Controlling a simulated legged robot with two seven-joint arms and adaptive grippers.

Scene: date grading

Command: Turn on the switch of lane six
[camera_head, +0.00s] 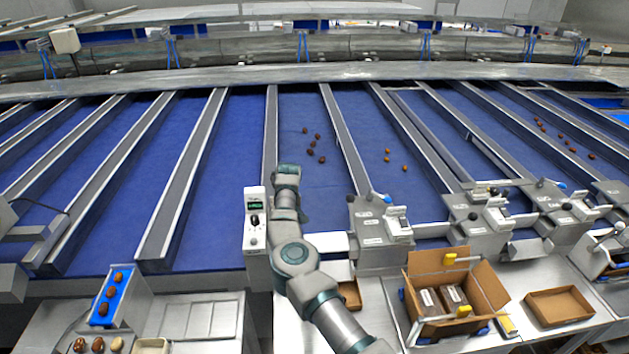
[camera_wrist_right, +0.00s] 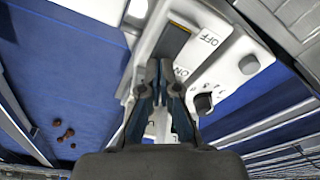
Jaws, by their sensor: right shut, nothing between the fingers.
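In the right wrist view, a white panel carries a dark rocker switch (camera_wrist_right: 172,40) with a yellow end, printed OFF and ON beside it. My right gripper (camera_wrist_right: 163,66) is shut and empty, with its fingertips close to the ON end of the switch. I cannot tell whether they touch. In the head view, my right arm reaches up from the bottom beside a white control box (camera_head: 254,238) with a green display and a black knob. The fingers cannot be made out there. No lane number is readable. My left gripper is not in view.
A dark knob (camera_wrist_right: 203,103) and a white button (camera_wrist_right: 248,64) sit beside the switch. Grey lane dividers (camera_head: 188,180) separate blue lanes, with dates (camera_head: 313,145) on some. Right of my arm stand a grey switch unit (camera_head: 376,235) and an open cardboard box (camera_head: 425,263).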

